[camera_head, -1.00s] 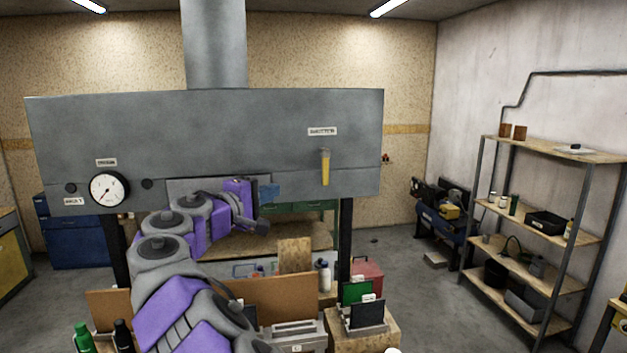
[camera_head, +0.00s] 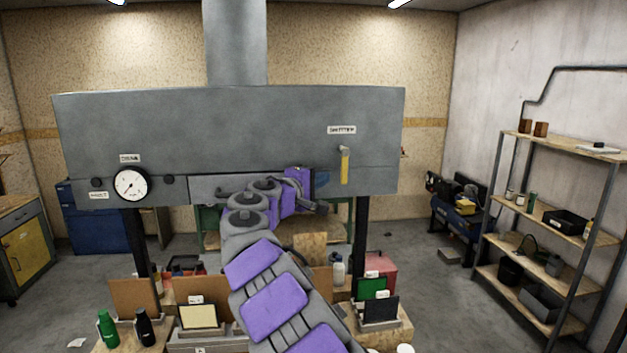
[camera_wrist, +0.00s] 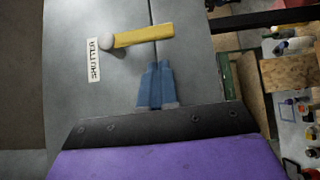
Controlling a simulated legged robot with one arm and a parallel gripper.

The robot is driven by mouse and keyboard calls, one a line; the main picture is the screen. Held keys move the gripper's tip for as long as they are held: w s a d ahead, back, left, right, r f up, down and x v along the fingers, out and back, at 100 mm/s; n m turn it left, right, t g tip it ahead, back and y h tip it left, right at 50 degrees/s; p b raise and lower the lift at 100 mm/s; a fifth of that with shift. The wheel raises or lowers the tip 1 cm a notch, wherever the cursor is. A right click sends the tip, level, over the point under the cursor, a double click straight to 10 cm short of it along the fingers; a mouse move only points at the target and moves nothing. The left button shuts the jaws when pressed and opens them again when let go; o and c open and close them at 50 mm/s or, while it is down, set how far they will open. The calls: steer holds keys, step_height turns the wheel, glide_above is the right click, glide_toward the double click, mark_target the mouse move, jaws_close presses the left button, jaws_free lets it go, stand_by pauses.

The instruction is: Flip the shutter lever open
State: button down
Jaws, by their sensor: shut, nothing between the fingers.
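The shutter lever (camera_head: 345,166) is a yellow handle on the right front of the grey hood (camera_head: 230,125), hanging straight down from its pivot below the SHUTTER label (camera_head: 342,130). In the wrist view the picture is turned, so the lever (camera_wrist: 144,36) lies sideways, its round grey pivot at the left beside the label (camera_wrist: 94,60). My gripper (camera_wrist: 157,66) has blue fingers that are shut and empty. The fingertips are just short of the lever in that picture; I cannot tell the depth gap. In the head view my gripper (camera_head: 321,180) is left of the lever, partly hidden by my wrist.
A round gauge (camera_head: 131,185) and knobs are on the hood's left front. Below the hood are a workbench, bottles (camera_head: 107,328) and upright panels. A metal shelf (camera_head: 560,220) stands against the right wall.

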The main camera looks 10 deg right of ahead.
mark_target(343, 164)
steer(key=d, duration=0.3)
steer(key=shift+s, duration=0.1)
steer(key=shift+a+f, duration=0.1)
stand_by(0.3)
